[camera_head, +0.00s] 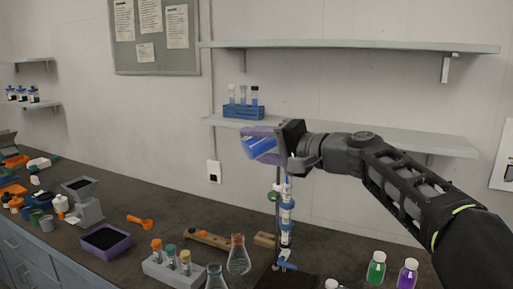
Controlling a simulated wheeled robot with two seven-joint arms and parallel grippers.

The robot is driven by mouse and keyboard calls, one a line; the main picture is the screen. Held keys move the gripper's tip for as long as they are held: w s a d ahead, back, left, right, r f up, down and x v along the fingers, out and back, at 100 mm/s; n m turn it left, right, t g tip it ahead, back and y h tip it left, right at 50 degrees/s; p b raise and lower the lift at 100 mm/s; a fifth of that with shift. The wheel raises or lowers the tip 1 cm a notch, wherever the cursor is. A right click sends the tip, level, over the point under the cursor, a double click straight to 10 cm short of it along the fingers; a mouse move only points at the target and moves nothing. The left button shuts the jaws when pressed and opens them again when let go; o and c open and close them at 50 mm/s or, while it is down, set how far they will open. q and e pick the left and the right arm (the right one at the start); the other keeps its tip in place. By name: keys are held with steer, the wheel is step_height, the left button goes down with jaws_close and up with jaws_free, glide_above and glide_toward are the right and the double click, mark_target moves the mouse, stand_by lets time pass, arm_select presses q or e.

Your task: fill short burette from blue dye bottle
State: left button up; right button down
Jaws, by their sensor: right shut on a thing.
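A narrow burette (287,213) with blue clamps stands upright on a stand, just below my right gripper. The bottle's mouth and the top of the burette are partly hidden by the gripper, so I cannot tell how they line up. My left gripper is out of view.
A white rack (172,271) with several capped tubes and two flasks (238,257) stand left of the burette. A green bottle (376,268) and a purple bottle (407,273) stand to the right. A shelf (400,139) with a blue tube rack (243,111) is behind the arm.

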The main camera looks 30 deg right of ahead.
steer(key=shift+m+t+b, duration=0.3)
steer(key=shift+m+b, duration=0.4)
